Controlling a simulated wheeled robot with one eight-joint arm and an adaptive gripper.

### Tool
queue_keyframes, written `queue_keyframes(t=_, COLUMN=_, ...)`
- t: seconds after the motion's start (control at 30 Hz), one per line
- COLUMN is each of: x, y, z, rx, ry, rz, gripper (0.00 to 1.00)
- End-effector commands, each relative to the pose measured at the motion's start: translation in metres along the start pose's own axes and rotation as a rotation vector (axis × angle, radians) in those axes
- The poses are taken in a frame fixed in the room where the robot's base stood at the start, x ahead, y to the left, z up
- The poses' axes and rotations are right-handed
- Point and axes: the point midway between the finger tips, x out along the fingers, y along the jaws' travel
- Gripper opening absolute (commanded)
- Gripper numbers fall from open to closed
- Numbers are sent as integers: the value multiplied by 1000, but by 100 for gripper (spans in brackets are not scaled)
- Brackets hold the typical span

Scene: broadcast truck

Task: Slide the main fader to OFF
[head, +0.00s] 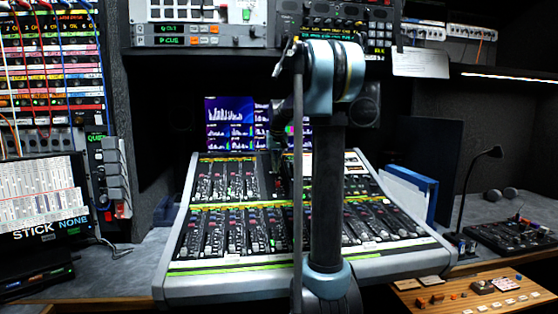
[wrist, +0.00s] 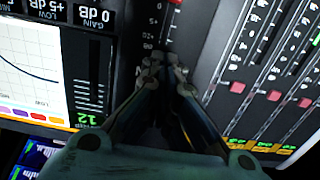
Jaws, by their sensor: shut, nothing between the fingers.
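In the wrist view, my gripper (wrist: 163,62) is shut and empty, with its fingertips low over a dark fader strip. No OFF label is readable. In the head view, my arm stands in front of the mixing console (head: 215,285) and hides its middle; my gripper cannot be made out there.
Several pinkish-red fader caps (wrist: 273,95) stand in slots to the right in the wrist view. A lit screen (wrist: 35,60) lies to the left. In the head view, a gooseneck lamp (head: 470,190) and a small control panel (head: 515,240) stand at the right.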

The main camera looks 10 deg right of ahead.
Motion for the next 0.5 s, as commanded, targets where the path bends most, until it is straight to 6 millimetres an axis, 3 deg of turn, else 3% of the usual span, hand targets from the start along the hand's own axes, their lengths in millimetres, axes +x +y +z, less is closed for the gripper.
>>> queue_keyframes(t=0.2, x=29, y=0, z=2, rx=1, ry=1, rz=0, gripper=0)
queue_keyframes(t=0.5, x=28, y=0, z=34, rx=1, ry=1, rz=0, gripper=0)
